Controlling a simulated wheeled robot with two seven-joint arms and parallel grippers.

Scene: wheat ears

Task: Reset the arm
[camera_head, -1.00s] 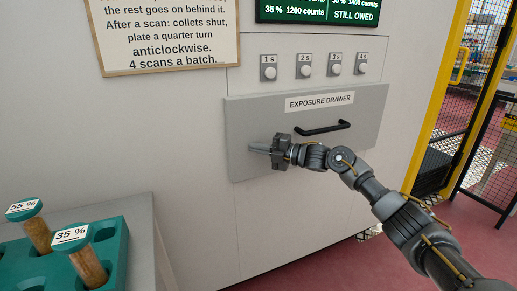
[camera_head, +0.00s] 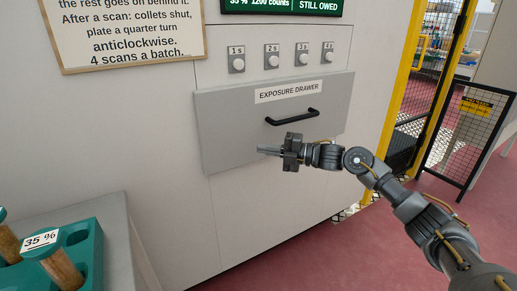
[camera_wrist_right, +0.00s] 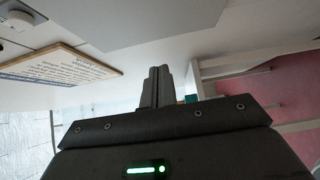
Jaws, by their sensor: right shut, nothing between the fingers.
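My right gripper (camera_head: 268,149) is shut and empty. In the head view it points left, in front of the lower part of the exposure drawer (camera_head: 225,120). The drawer front is grey, with a black handle (camera_head: 292,117) above and to the right of the fingertips. In the right wrist view the two fingers (camera_wrist_right: 155,85) of this gripper lie together with nothing between them. I cannot tell whether the gripper touches the drawer front. My right arm comes in from the lower right. My left gripper is not in view.
Several round buttons (camera_head: 271,61) sit above the drawer, below a green display (camera_head: 265,6). A framed notice (camera_head: 125,30) hangs at the upper left. A teal rack (camera_head: 92,252) with labelled wooden-handled pieces stands at the lower left. Yellow posts and a mesh fence (camera_head: 470,135) stand at right.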

